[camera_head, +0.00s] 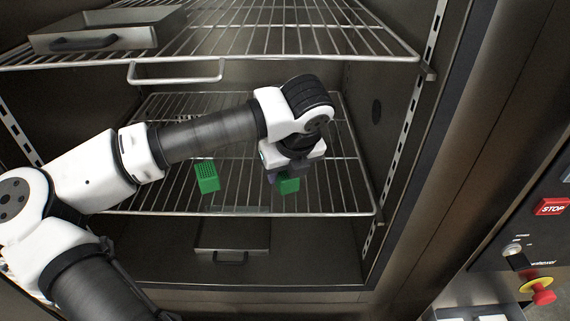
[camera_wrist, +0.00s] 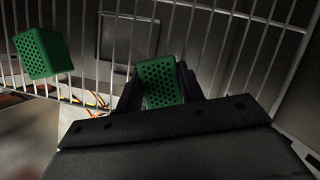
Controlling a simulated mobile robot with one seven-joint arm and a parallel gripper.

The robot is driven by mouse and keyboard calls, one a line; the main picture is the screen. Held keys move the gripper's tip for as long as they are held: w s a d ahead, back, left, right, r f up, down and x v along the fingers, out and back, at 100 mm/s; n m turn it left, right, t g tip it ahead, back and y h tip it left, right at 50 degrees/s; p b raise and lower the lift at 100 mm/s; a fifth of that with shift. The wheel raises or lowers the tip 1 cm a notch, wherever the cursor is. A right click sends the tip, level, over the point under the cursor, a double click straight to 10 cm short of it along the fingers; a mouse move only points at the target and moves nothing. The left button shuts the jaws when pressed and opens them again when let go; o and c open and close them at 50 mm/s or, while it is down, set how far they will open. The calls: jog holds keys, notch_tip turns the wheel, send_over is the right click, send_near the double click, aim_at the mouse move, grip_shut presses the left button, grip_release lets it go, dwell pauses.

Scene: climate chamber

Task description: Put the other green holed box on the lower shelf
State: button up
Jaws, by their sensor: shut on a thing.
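A green holed box (camera_wrist: 160,82) is between the fingers of my gripper (camera_wrist: 158,88), which is shut on it. In the head view this held box (camera_head: 288,186) shows below the wrist, at the right part of the lower wire shelf (camera_head: 240,150). I cannot tell whether it touches the shelf. Another green holed box (camera_head: 207,177) sits on the same shelf to the left, apart from my gripper. It also shows at the upper left of the wrist view (camera_wrist: 42,54). My gripper's fingers are mostly hidden in the head view.
An upper wire shelf (camera_head: 290,42) holds a metal tray (camera_head: 95,38) at the left. A metal box with a handle (camera_head: 232,236) stands on the chamber floor below the lower shelf. The chamber's right wall is close to my arm. Bare shelf lies between the boxes.

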jog(key=shift+f+b, duration=0.25)
jog(key=shift+b, duration=0.2)
jog(key=o, duration=1)
jog(key=shift+r, duration=0.1)
jog(key=shift+o, duration=0.2)
